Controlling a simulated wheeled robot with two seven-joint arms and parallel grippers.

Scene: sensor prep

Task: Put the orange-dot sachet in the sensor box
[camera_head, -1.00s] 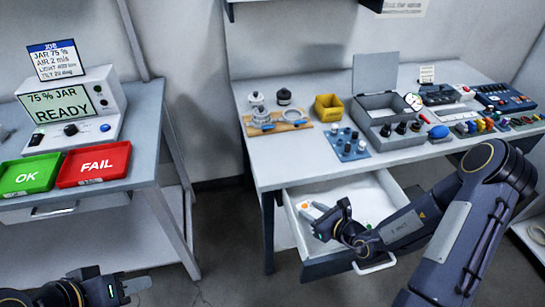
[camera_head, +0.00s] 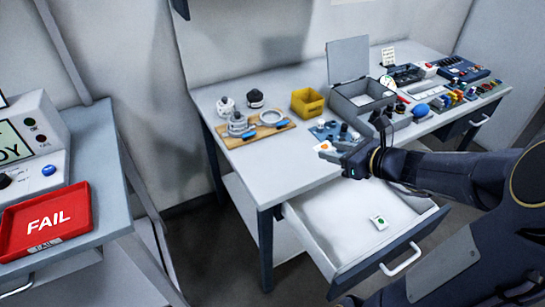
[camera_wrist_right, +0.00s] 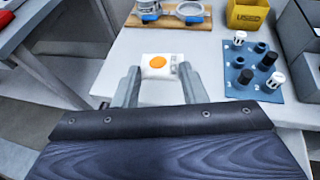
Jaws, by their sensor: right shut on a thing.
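The orange-dot sachet (camera_wrist_right: 158,66) is a small white packet with an orange dot. It is between the fingertips of my right gripper (camera_wrist_right: 157,78) in the right wrist view, and shows as a small patch (camera_head: 325,147) in the head view. My right gripper (camera_head: 340,155) is shut on it, raised above the open drawer at the table's front edge. The sensor box (camera_head: 345,103) is a grey box with its lid raised, standing farther back on the table; a pale inside shows. My left gripper is out of the head view.
The open drawer (camera_head: 310,222) holds a green-dot sachet (camera_head: 379,222). A blue mat (camera_head: 322,130) with several small parts lies in front of the sensor box. A yellow bin (camera_head: 307,103) and a wooden board (camera_head: 257,134) stand left. Instruments crowd the right.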

